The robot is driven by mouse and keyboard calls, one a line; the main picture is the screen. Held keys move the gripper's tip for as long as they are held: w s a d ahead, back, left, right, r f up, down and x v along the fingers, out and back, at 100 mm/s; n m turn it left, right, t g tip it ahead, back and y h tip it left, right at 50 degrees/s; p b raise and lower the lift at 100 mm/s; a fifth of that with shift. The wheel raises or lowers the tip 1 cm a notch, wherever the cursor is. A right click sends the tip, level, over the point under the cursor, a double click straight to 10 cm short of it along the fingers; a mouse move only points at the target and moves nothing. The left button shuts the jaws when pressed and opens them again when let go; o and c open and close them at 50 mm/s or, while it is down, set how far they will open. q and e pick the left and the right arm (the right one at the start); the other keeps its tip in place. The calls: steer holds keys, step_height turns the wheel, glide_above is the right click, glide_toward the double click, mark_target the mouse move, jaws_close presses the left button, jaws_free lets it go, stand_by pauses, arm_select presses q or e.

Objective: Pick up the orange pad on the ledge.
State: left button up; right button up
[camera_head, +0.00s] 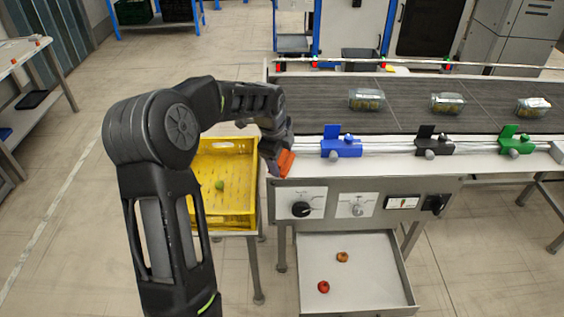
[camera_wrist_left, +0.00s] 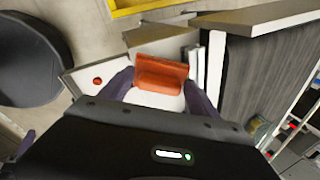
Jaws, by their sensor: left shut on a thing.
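The orange pad (camera_head: 285,162) shows in the head view at the left end of the conveyor's front ledge (camera_head: 309,163). My left gripper (camera_head: 279,160) is there, shut on the pad. In the left wrist view the pad (camera_wrist_left: 161,76) sits between the two fingers of my left gripper (camera_wrist_left: 158,92). Whether the pad still touches the ledge I cannot tell. My right gripper is not in view.
A yellow crate (camera_head: 225,145) with a green fruit (camera_head: 219,185) stands left of the conveyor (camera_head: 310,102). Clear packs lie on the belt. Blue (camera_head: 341,147), black (camera_head: 433,146) and green (camera_head: 515,145) devices line the ledge.

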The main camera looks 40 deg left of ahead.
mark_target(281, 156)
arm_select(q)
steer(key=shift+c, duration=0.5)
step_height(281, 156, up, 10)
steer(key=shift+b, duration=0.55)
steer(key=shift+a, duration=0.1)
